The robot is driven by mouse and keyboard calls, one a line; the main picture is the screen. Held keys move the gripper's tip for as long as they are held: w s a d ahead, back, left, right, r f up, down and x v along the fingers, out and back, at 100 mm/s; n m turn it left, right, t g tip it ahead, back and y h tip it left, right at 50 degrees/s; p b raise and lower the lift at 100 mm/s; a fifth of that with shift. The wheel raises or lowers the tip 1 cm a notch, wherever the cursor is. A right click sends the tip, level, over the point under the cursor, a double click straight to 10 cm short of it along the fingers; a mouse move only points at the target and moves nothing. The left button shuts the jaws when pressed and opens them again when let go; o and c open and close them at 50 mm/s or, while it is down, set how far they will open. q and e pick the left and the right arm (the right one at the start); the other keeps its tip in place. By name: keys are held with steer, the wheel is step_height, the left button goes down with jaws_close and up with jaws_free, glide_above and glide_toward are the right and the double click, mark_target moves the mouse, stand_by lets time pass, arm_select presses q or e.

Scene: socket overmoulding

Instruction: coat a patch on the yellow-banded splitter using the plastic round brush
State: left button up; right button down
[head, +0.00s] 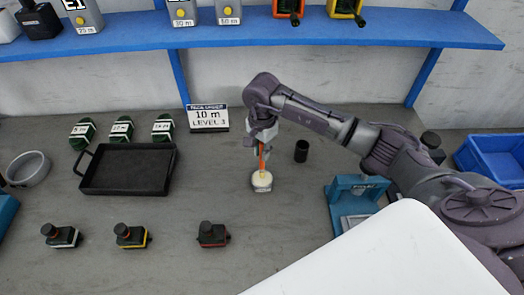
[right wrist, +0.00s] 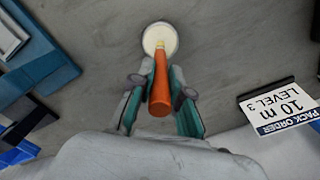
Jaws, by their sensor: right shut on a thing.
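My right gripper (head: 262,146) is shut on the orange handle of the round brush (head: 262,179). The brush points down, with its round cream head low over the counter; I cannot tell if it touches. In the right wrist view the orange handle (right wrist: 160,95) sits between the gripper's fingers (right wrist: 161,88), and the cream head (right wrist: 160,39) is beyond them. The yellow-banded splitter (head: 131,236), dark with a round knob, stands in the front row at left, apart from the brush. My left gripper is out of view.
A white-banded splitter (head: 61,236) and a red-banded one (head: 213,235) flank it. A black tray (head: 128,190), grey bowl (head: 28,169), order sign (head: 208,118), black cylinder (head: 301,151), blue press-like stand (head: 343,191) and blue bin (head: 484,163) stand around. The counter between brush and splitters is clear.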

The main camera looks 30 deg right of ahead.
steer(key=shift+r+p, duration=1.25)
steer(key=shift+r, duration=1.65)
